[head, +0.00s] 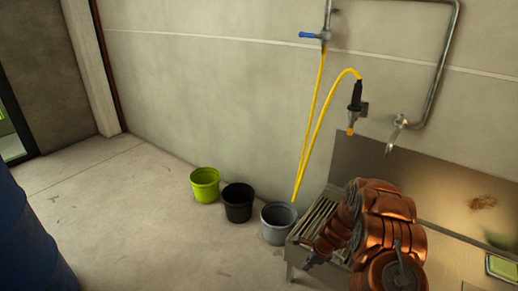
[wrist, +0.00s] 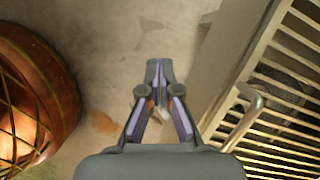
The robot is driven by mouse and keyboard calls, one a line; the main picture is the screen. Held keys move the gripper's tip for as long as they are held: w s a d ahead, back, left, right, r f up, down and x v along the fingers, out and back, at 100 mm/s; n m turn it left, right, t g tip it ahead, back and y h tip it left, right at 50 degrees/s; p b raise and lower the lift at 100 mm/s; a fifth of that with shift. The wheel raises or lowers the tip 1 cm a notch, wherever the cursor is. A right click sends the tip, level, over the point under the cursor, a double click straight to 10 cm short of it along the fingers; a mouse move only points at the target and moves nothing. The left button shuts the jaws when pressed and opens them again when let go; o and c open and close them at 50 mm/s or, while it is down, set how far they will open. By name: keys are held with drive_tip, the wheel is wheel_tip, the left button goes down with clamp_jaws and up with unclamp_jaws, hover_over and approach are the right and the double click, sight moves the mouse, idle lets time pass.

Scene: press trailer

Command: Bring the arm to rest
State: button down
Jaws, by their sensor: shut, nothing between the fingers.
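My arm, in copper-coloured links, is folded up at the lower right of the head view. My gripper (wrist: 160,68) points away from the camera in the wrist view, its two dark fingers with purplish inner pads meeting at the tips. It is shut and nothing shows between the tips. In the head view a small dark end (head: 309,262) juts out at the left of the arm, over the floor by the slatted bench; its fingers are too small to read there.
The slatted bench (wrist: 228,62) lies close right of my gripper, with a bent metal bar. A rounded copper-coloured shape (wrist: 62,85) is at left. Green (head: 205,186), black (head: 238,203) and grey (head: 277,224) buckets stand along the wall. A blue drum (head: 28,245) is at left. Floor between is clear.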

drive_tip(key=s+a+r+n+g, duration=0.1)
drive_tip(key=s+a+r+n, duration=0.2)
drive_tip(key=r, duration=0.5)
drive_tip(key=s+a+r+n, duration=0.1)
drive_tip(key=s+r+n, duration=0.35)
drive_tip(key=r, duration=0.35)
drive_tip(key=s+a+r+n+g, duration=0.1)
drive_tip(key=s+a+r+n, duration=0.15)
drive_tip(key=s+r, duration=0.4)
drive_tip(key=s+d+r+n+g+h, duration=0.15)
drive_tip(key=s+r+n, duration=0.3)
drive_tip(key=s, duration=0.45)
drive_tip(key=s+d+r+n+h, duration=0.1)
drive_tip(key=s+d+r+n, duration=0.3)
drive_tip(key=s, duration=0.5)
drive_tip(key=s+d+r+n+h, duration=0.1)
drive_tip(key=s+r+n, duration=0.1)
drive_tip(key=s+r, duration=0.55)
drive_tip(key=s+r+p, duration=0.1)
drive_tip(key=r+p, duration=1)
drive_tip(key=s+r+p, duration=0.2)
drive_tip(key=r+p, duration=1)
drive_tip(key=shift+s+a, duration=0.15)
drive_tip(key=shift+s, duration=0.15)
drive_tip(key=shift+t, duration=0.25)
